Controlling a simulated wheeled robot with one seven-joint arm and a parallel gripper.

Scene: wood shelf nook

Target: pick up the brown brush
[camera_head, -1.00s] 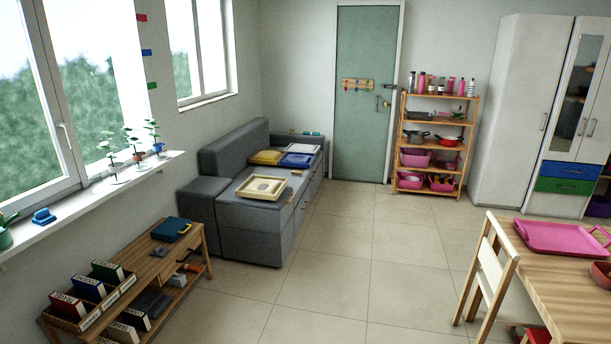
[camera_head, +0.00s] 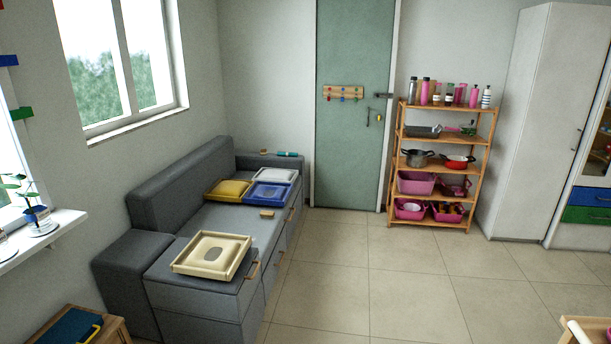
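A small tan-brown block-shaped object (camera_head: 267,213), which looks like a brush, lies on the grey sofa seat (camera_head: 220,226) near its front edge. It is small, and I cannot make out its bristles. Another small brownish item (camera_head: 264,151) lies on the sofa's far end, beside a teal-and-white item (camera_head: 287,154); I cannot tell whether either is a brush. My gripper is not in view.
On the sofa are a cream tray (camera_head: 212,236) and yellow (camera_head: 227,190), blue and white trays. A wooden rack (camera_head: 440,195) with bottles, pots and pink bins stands by the green door (camera_head: 343,150). The tiled floor (camera_head: 390,280) in front is clear.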

